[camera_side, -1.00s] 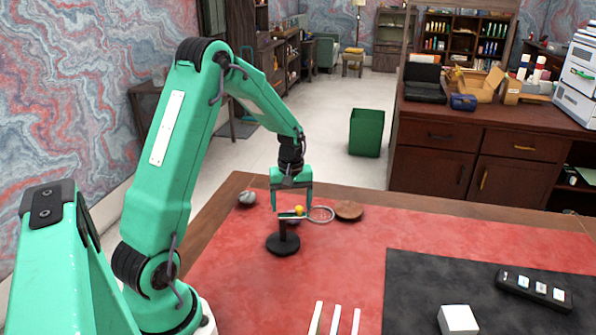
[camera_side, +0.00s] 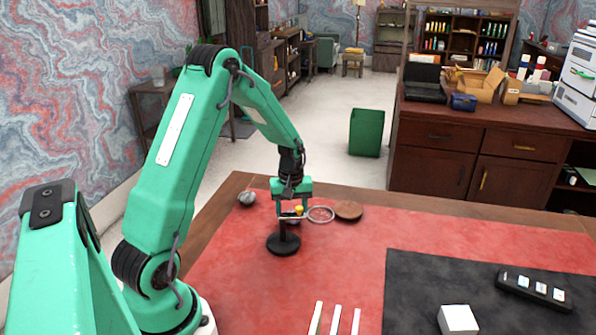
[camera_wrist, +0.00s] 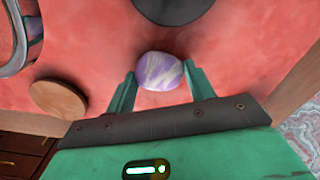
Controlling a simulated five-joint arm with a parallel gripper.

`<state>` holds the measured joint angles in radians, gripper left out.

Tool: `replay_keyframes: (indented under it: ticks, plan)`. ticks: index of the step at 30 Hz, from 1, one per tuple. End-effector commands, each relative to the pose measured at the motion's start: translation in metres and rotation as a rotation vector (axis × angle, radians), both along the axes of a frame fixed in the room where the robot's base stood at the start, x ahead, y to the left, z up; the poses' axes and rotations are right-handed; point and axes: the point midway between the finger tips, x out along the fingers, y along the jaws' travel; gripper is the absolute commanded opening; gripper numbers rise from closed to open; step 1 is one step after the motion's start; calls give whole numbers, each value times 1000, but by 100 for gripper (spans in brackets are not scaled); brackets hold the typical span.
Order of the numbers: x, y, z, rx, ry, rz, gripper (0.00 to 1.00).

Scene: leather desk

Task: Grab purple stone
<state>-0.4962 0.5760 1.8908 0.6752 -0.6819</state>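The purple stone (camera_wrist: 160,71), rounded with white streaks, lies on the red leather in the wrist view. In the side view my gripper (camera_side: 291,210) points down just behind the black stand, low over the desk. There the stone is mostly hidden by the stand and fingers. My gripper is open and holds nothing.
The black stand (camera_side: 283,243) with a small yellow piece (camera_side: 299,210) on top is close in front of my gripper. A grey stone (camera_side: 247,198) is at the left.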

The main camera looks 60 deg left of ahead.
Motion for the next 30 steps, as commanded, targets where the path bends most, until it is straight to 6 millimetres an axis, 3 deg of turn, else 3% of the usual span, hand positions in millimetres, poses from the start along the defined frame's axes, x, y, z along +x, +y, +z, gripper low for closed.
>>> replay_keyframes:
  ticks: [1, 3, 4, 17, 30]
  plan:
    - [0, 0, 0, 0, 0, 0, 43]
    - [0, 0, 0, 0, 0, 0, 29]
    - [0, 0, 0, 1, -1, 0, 27]
    - [1, 0, 9, 2, -3, 0, 27]
    - [1, 1, 70, 2, -5, 0, 27]
